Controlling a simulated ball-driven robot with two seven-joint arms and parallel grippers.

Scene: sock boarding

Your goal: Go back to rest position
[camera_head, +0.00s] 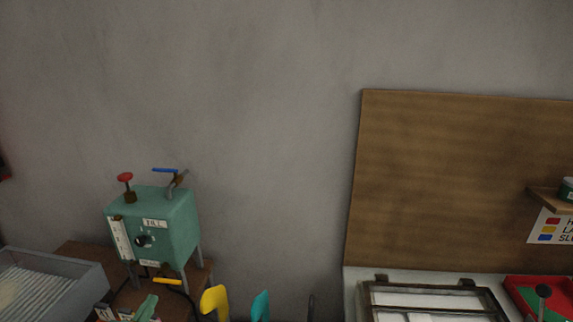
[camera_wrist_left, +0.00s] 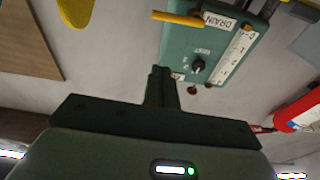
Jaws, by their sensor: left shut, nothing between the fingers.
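My left gripper (camera_wrist_left: 160,88) shows in the left wrist view, its two dark fingers shut together with nothing between them. It appears in front of a green boxy unit (camera_wrist_left: 205,50) with a DRAIN label, a black knob and a gauge strip; I cannot tell how far apart they are. The same green unit (camera_head: 165,232) stands at the left in the head view, with a red knob and a blue lever on top. I cannot make out my left gripper clearly in the head view. My right gripper is in neither view.
A grey ribbed tray (camera_head: 88,275) is at lower left. A brown board (camera_head: 450,180) stands behind a glazed frame (camera_head: 430,284) and red tray (camera_head: 520,282).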

